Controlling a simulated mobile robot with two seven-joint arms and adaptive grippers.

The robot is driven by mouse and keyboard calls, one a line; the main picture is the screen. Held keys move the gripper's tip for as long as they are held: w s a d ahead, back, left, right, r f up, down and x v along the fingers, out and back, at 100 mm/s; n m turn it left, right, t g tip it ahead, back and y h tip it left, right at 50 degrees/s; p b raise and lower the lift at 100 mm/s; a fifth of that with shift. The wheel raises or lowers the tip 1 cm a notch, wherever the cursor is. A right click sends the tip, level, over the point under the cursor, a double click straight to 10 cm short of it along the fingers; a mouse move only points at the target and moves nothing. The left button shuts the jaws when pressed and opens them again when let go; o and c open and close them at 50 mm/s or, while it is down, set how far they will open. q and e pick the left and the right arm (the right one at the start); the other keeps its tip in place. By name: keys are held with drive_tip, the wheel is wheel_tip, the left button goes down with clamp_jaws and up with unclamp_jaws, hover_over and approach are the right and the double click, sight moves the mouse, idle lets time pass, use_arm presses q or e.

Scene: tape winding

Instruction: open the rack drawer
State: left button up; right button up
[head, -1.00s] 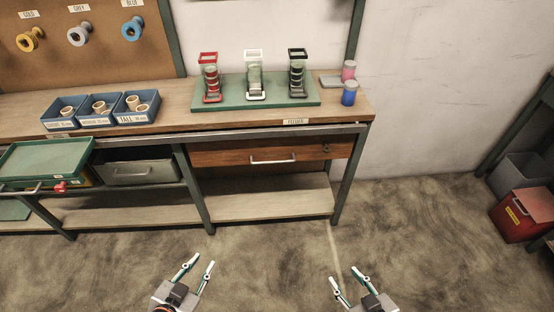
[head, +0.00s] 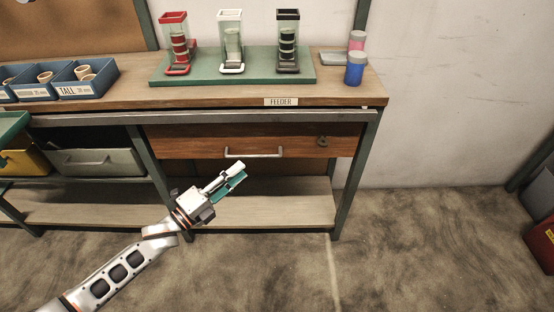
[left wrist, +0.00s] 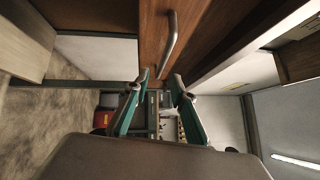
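The wooden drawer (head: 190,147) is under the bench top and looks shut. Its silver bar handle (head: 254,153) runs level across its front. My left gripper (head: 241,171) is just below the handle in the head view, apart from it, with fingers pointing up and right. In the left wrist view the drawer front (left wrist: 155,30) and handle (left wrist: 172,42) are beyond the left gripper (left wrist: 160,78). Its two fingers stand apart with nothing between them. My right gripper is in neither view.
A dark lock-like fitting (head: 322,142) is at the drawer's right. Below is a wooden shelf (head: 290,205) with bare boards. A green mat (head: 200,77) holds three dispensers on the bench. A grey bin (head: 95,160) is left of the drawer. The floor in front is clear.

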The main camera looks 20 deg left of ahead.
sight(257, 155)
use_arm(q)
drive_tip(key=shift+b+x, duration=0.55)
drive_tip(key=shift+x, duration=3.55)
drive_tip(key=shift+r, duration=0.15)
clamp_jaws()
